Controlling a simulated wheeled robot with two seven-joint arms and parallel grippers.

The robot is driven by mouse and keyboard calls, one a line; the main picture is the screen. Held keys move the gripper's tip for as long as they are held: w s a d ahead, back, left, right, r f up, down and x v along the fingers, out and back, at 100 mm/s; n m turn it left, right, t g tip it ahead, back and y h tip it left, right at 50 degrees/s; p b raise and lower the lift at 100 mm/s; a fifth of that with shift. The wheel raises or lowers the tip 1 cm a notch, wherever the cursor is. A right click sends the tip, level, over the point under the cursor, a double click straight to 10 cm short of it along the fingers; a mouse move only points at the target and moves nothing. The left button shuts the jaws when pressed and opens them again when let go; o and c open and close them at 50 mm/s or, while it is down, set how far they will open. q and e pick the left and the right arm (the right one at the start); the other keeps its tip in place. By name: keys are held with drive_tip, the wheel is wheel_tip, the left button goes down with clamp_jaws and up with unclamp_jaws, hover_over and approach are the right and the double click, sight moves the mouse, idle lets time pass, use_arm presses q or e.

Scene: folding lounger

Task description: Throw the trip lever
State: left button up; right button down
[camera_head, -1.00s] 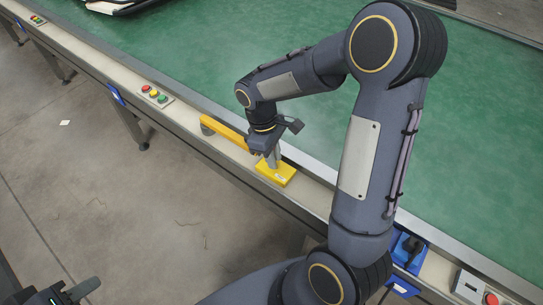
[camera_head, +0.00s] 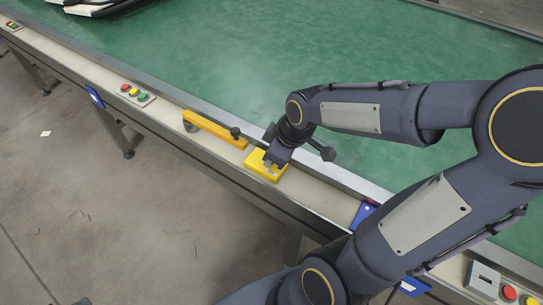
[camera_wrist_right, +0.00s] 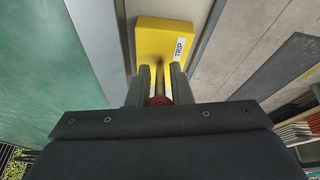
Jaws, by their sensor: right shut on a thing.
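The trip lever's yellow box (camera_head: 262,172) sits on the conveyor's near rail. In the right wrist view the box (camera_wrist_right: 160,42) carries a TRIP label, and a thin dark stem (camera_wrist_right: 159,77) runs from it towards me. A red knob (camera_wrist_right: 158,100) at the stem's near end lies between my right gripper's fingers. My right gripper (camera_head: 271,163) is at the box and is shut on the lever; it also shows in the wrist view (camera_wrist_right: 158,90). In the head view the gripper hides most of the lever. Only a small dark piece of my left gripper (camera_head: 82,301) shows at the bottom edge.
A yellow bar (camera_head: 212,129) lies along the rail left of the box, with a dark knob near its right end. Button panels (camera_head: 134,93) (camera_head: 508,292) sit along the rail. The green belt (camera_head: 240,60) is clear here; part of a dark-framed item (camera_head: 95,8) shows far left.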

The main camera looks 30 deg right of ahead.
idle(0.4)
drive_tip(key=c, duration=1.3)
unclamp_jaws()
drive_tip(key=shift+c, duration=0.2)
drive_tip(key=shift+r, duration=0.1)
drive_tip(key=p+v, duration=0.2)
drive_tip(key=v, duration=0.5)
drive_tip(key=shift+s+r, duration=0.2)
drive_tip(key=shift+r, duration=0.05)
